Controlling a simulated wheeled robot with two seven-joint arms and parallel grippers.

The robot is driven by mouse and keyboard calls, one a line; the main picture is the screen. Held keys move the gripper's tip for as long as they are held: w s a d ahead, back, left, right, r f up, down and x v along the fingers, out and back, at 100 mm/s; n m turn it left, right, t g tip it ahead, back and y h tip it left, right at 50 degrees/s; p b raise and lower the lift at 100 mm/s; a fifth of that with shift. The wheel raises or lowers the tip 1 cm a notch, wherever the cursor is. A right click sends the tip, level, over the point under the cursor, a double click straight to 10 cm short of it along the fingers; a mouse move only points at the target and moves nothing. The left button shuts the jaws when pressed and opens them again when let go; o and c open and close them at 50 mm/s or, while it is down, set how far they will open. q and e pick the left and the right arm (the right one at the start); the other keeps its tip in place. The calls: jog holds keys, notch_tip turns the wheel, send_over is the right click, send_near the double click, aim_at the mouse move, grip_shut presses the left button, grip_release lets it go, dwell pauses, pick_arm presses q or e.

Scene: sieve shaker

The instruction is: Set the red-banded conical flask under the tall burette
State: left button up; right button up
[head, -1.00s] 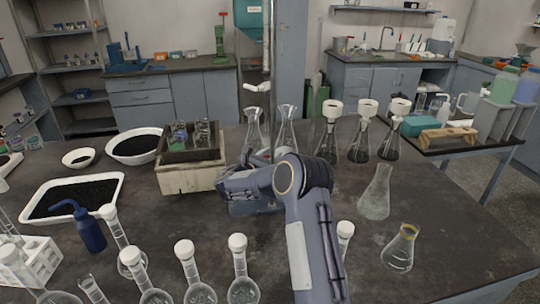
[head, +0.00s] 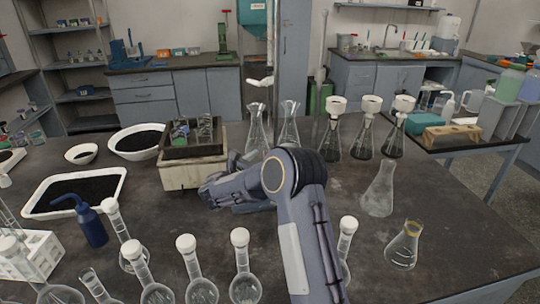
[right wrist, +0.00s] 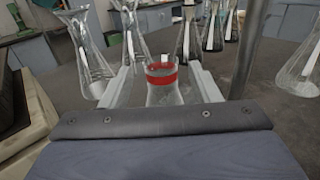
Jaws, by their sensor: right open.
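The red-banded conical flask (right wrist: 163,86) is clear glass with a red band near its neck, and it stands upright in the right wrist view. My right gripper (right wrist: 162,76) is open, with one pale finger on each side of the flask. I cannot tell whether either finger touches the glass. In the head view my right arm reaches over the table middle and hides this flask and most of the hand. A grey metal rod (right wrist: 247,50) rises just right of the fingers in the wrist view. I cannot make out the tall burette. My left gripper is not in view.
Two tall clear flasks (head: 256,128) stand behind my arm, beside several funnel-topped flasks (head: 365,138). A plain flask (head: 378,192) and a yellow-banded flask (head: 403,246) stand at right. Stoppered round flasks (head: 243,278) line the front.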

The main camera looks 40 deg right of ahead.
jog(key=shift+v, duration=2.75)
